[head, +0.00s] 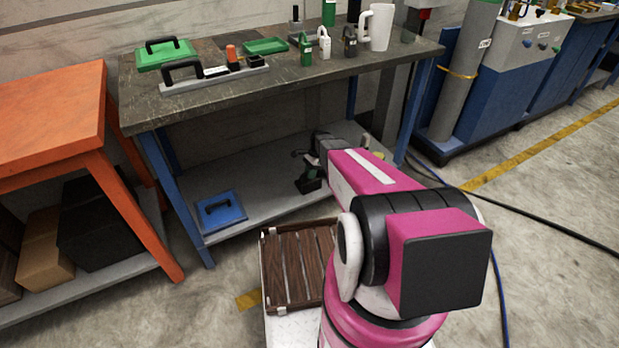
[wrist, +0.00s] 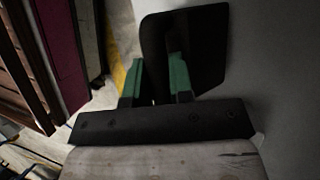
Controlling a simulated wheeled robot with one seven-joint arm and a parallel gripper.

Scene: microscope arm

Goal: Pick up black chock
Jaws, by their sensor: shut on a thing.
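In the wrist view, the black chock (wrist: 205,50) is a dark slab with a slanted outline. My gripper (wrist: 158,80), with green finger pads, is shut on it. The chock's lower part is hidden behind the fingers. A plain grey surface lies beside it on the right; I cannot tell whether the chock touches it. In the head view, my pink and black arm reaches towards the lower shelf (head: 262,182) of the workbench.
A brown slatted crate (head: 300,265) is beside my arm. An orange table (head: 50,115) stands left; open floor lies right.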

